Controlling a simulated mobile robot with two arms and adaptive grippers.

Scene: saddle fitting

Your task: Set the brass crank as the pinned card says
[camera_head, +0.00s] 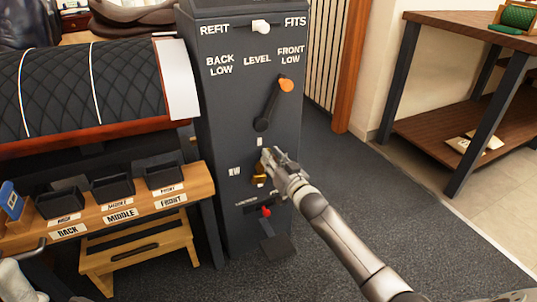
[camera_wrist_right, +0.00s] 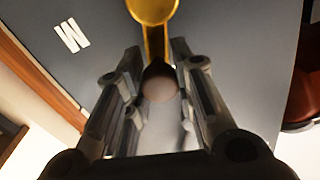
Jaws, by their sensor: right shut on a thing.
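The brass crank (camera_head: 259,180) sits on the front of the dark grey cabinet, mostly hidden behind my right gripper (camera_head: 270,160). In the right wrist view the crank's round brass hub (camera_wrist_right: 153,8) is at the top edge. Its brass arm (camera_wrist_right: 156,42) runs down to a dark, rounded handle (camera_wrist_right: 158,84) between the fingers of my right gripper (camera_wrist_right: 158,75), which is shut on it. A white mark (camera_head: 259,142) is above the crank and white lettering (camera_head: 234,171) is left of it. I cannot make out a readable pinned card.
The cabinet (camera_head: 225,115) has an orange-knobbed lever (camera_head: 272,103) pointing at FRONT LOW and a REFIT/FITS switch (camera_head: 261,26). A red knob (camera_head: 265,212) is below the crank. A wooden bench (camera_head: 194,190) with black trays stands left. Open carpet (camera_head: 400,210) lies right.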

